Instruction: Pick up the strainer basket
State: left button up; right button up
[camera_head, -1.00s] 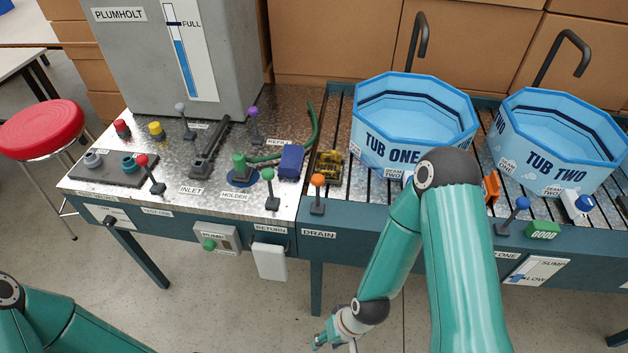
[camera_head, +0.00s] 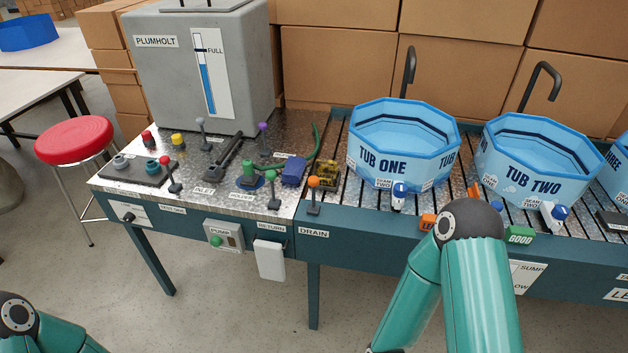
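I cannot make out a strainer basket for certain. A small yellow and dark piece (camera_head: 327,172) sits on the slatted part of the bench, just left of tub one. A blue block (camera_head: 293,171) lies beside it on the metal top; its details are too small to tell. Tub one (camera_head: 402,150) and tub two (camera_head: 535,160) are blue, eight-sided tubs standing on the slats. Only parts of my arms show, at the lower left and lower right. Both grippers are outside the picture.
A grey tank (camera_head: 195,75) stands at the back left of the bench. Several levers with coloured knobs, one orange (camera_head: 314,183), line the top. A red stool (camera_head: 75,139) stands left of the bench. Cardboard boxes (camera_head: 335,65) fill the back. The floor in front is clear.

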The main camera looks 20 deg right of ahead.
aim_at(327, 175)
jog(key=z, duration=0.15)
jog(key=i, duration=0.9)
jog(key=u, duration=0.1)
